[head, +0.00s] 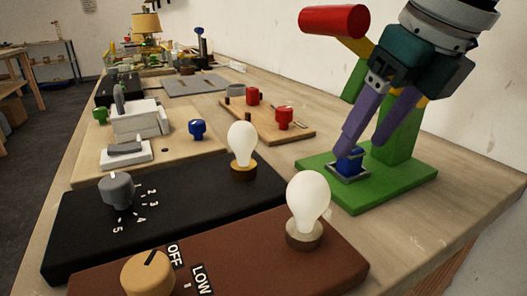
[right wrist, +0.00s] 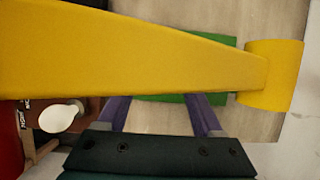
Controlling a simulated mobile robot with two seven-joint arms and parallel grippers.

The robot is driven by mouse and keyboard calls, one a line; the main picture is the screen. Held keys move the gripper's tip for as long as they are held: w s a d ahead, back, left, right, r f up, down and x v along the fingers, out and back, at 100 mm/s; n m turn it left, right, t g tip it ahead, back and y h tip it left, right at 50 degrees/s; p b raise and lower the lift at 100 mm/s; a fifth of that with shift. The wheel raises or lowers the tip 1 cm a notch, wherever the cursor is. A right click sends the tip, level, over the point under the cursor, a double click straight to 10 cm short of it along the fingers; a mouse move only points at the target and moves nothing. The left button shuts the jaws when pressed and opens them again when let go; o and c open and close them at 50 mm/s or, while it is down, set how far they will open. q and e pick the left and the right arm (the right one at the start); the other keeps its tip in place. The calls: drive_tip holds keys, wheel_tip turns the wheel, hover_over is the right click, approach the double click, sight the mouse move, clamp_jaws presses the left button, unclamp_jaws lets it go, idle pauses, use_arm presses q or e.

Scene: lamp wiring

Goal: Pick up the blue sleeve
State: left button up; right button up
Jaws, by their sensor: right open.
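The blue sleeve (head: 350,162) sits in a small grey square holder (head: 345,176) on the green base (head: 400,187) at the right of the head view. My right gripper (head: 363,146) is open, its purple fingers pointing down with their tips close to the sleeve. One finger partly covers the sleeve; I cannot tell whether they touch. In the right wrist view the open fingers (right wrist: 157,98) reach under a yellow bar, and the sleeve is hidden. My left gripper is not in view.
A green upright (head: 404,133) and a red cylinder (head: 333,20) on a yellow arm stand close to my right gripper. The yellow bar (right wrist: 130,50) crosses the wrist view. A brown board (head: 340,262) and black board (head: 70,245) with bulbs lie left of the base.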

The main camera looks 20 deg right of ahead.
drive_tip(key=shift+b+x, duration=0.45)
drive_tip(key=shift+x, duration=0.75)
drive_tip(key=shift+r, duration=0.1)
clamp_jaws()
